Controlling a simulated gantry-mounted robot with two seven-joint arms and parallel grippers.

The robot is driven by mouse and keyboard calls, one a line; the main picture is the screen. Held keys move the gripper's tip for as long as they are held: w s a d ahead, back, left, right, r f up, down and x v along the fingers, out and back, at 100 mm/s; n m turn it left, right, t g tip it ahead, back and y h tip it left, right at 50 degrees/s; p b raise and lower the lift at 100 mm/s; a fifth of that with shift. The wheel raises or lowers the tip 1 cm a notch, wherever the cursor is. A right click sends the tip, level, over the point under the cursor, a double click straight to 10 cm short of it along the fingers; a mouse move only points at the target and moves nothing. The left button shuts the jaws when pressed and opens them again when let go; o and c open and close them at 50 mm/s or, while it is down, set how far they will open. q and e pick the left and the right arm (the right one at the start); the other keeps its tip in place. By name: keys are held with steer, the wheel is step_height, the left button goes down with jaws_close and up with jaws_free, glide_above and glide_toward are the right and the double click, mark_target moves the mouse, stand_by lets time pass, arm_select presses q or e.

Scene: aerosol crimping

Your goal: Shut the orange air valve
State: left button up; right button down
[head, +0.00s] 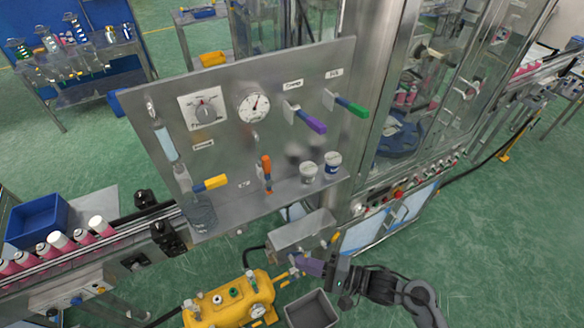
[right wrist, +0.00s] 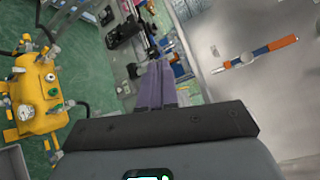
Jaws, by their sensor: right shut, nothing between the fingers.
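The orange air valve (head: 266,168) is on the lower middle of the grey metal panel, with its handle standing upright in the head view. In the right wrist view the valve's orange handle (right wrist: 281,43) has a blue band and a silver end, and lies right of my fingers. My right gripper (head: 299,259) is below and to the right of the valve, apart from it. Its purple fingers (right wrist: 156,65) are together, with nothing between them. My left gripper is out of view.
The panel (head: 225,145) also carries a yellow lever (head: 210,183), a purple lever (head: 309,121), a green lever (head: 352,107) and gauges. Cups (head: 332,162) stand on its ledge. A yellow tank (head: 232,300) and grey bin (head: 311,310) sit below.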

mark_target(267, 157)
arm_select(q)
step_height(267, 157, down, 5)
steer(key=b, duration=0.4)
arm_select(e)
steer(key=w+d+r+n+y, duration=0.15)
steer(key=w+d+r, duration=0.25)
steer(key=w+r, duration=0.5)
steer(key=w+d+r+n, duration=0.35)
steer(key=w+r, duration=0.35)
steer(key=r, duration=0.5)
steer(key=shift+w+a+f+p, duration=0.15)
steer(key=shift+a+p, duration=0.5)
steer(key=shift+a, duration=1.35)
steer(key=shift+w+a+p, duration=0.2)
steer(key=shift+a+p, duration=0.5)
steer(key=shift+a, duration=1.25)
steer(key=shift+w+a+f+p, duration=0.15)
steer(key=shift+a+p, duration=0.5)
steer(key=shift+a, duration=1.35)
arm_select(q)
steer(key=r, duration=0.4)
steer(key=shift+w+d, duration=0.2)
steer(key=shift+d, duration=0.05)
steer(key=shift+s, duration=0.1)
arm_select(e)
steer(key=shift+w+r+g, duration=0.1)
steer(key=shift+g, duration=0.2)
